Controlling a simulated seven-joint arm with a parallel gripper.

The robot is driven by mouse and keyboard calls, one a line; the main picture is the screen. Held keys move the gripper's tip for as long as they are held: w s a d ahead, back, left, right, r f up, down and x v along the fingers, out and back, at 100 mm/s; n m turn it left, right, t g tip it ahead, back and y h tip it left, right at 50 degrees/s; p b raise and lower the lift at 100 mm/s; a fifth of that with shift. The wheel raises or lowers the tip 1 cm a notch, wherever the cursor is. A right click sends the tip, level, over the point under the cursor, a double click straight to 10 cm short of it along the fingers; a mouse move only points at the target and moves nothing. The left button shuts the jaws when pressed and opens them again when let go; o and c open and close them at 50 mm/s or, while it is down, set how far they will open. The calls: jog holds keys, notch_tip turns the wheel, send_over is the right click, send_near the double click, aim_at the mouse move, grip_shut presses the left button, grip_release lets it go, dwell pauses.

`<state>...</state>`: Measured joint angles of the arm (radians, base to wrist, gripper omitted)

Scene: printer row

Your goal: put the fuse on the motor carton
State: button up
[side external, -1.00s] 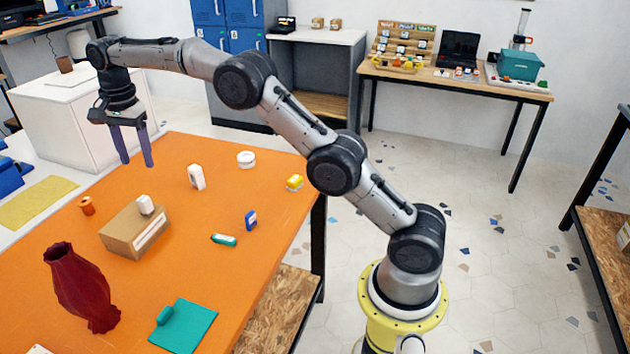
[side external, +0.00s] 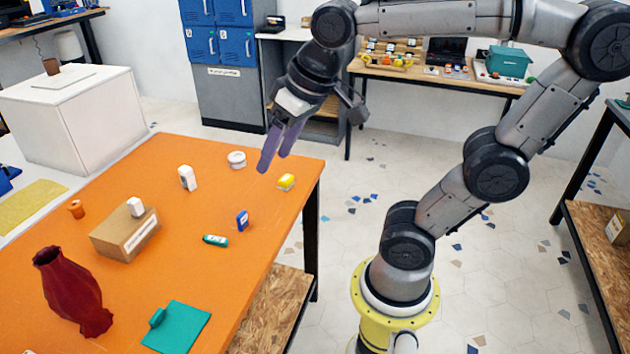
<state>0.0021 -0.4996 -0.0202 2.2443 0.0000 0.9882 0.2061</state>
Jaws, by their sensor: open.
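The motor carton appears to be the brown cardboard box (side external: 112,236) with a white label on the orange table. A small white block (side external: 135,207) rests on its top. A similar, taller white block (side external: 187,178) stands on the table behind it. I cannot tell from the picture which small item is the fuse. My gripper (side external: 271,160) is open and empty, fingers pointing down, above the table's far right part. It is well away from the carton and appears near the white round roll and the yellow item.
On the orange table (side external: 170,270) are a white roll (side external: 237,160), yellow item (side external: 286,182), blue item (side external: 242,220), green cylinder (side external: 215,240), orange spool (side external: 76,209), dark red vase (side external: 72,290) and teal mat (side external: 178,328). The table's middle is fairly clear.

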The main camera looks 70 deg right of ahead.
jog(key=s+f+n, duration=0.2)
jog(key=s+f, duration=0.3)
jog(key=s, duration=0.1)
jog(key=shift+s+t, duration=0.2)
jog(key=shift+t, duration=0.1)
